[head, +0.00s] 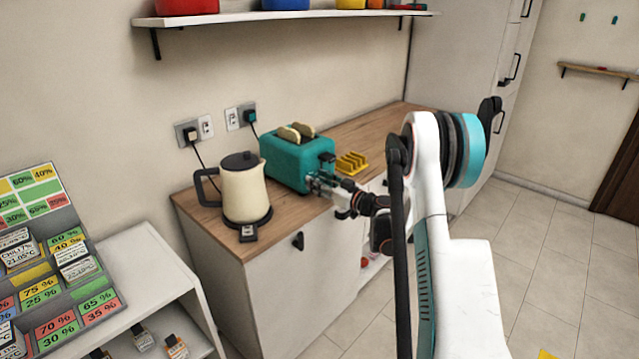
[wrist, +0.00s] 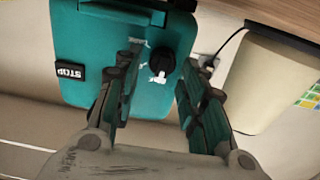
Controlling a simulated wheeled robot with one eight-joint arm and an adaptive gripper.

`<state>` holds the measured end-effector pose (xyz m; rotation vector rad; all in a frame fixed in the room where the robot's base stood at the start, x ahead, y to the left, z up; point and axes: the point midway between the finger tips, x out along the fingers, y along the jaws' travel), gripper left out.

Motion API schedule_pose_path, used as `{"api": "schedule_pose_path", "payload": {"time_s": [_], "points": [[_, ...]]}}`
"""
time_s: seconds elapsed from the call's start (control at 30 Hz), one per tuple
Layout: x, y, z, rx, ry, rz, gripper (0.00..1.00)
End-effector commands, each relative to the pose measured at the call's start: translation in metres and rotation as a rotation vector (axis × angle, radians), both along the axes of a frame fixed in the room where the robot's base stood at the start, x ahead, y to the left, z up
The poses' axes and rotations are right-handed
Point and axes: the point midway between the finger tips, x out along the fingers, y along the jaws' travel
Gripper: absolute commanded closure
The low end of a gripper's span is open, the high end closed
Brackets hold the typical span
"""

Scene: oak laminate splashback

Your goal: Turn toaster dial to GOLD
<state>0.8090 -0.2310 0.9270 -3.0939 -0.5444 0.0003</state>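The teal toaster (head: 287,162) stands on the wooden counter with two slices of bread (head: 296,132) in its top. Its control face shows upside down in the wrist view (wrist: 95,40). There the black dial (wrist: 163,58) has small white marks beside it that I cannot read, so its setting is unclear. A black STOP button (wrist: 71,71) sits to the left. My gripper (head: 322,184) is at the toaster's front face. In the wrist view my gripper (wrist: 162,78) is open, its fingers on either side of the dial; I cannot tell whether they touch it.
A cream kettle (head: 245,192) stands left of the toaster; its side shows at the right of the wrist view. A yellow toast rack (head: 352,162) is to the toaster's right. Wall sockets (head: 205,127) with plugged cords are behind. The counter beyond the rack is clear.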

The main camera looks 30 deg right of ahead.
Motion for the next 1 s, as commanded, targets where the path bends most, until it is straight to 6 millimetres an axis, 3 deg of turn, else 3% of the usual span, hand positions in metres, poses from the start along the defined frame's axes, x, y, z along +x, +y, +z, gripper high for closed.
{"api": "schedule_pose_path", "payload": {"time_s": [0.07, 0.2, 0.23, 0.67, 1.0], "points": [[-0.0001, 0.0, 0.0, 0.0, 0.0, 0.0, 0.67], [-0.0003, -0.0001, 0.0, 0.0, 0.0, 0.0, 0.98], [-0.0002, -0.0002, 0.0, 0.0, 0.0, 0.0, 1.0], [-0.0001, -0.001, -0.0002, 0.058, 0.021, 0.0, 1.0], [0.0009, -0.0039, -0.0008, 0.297, 0.108, 0.0, 1.0]]}}
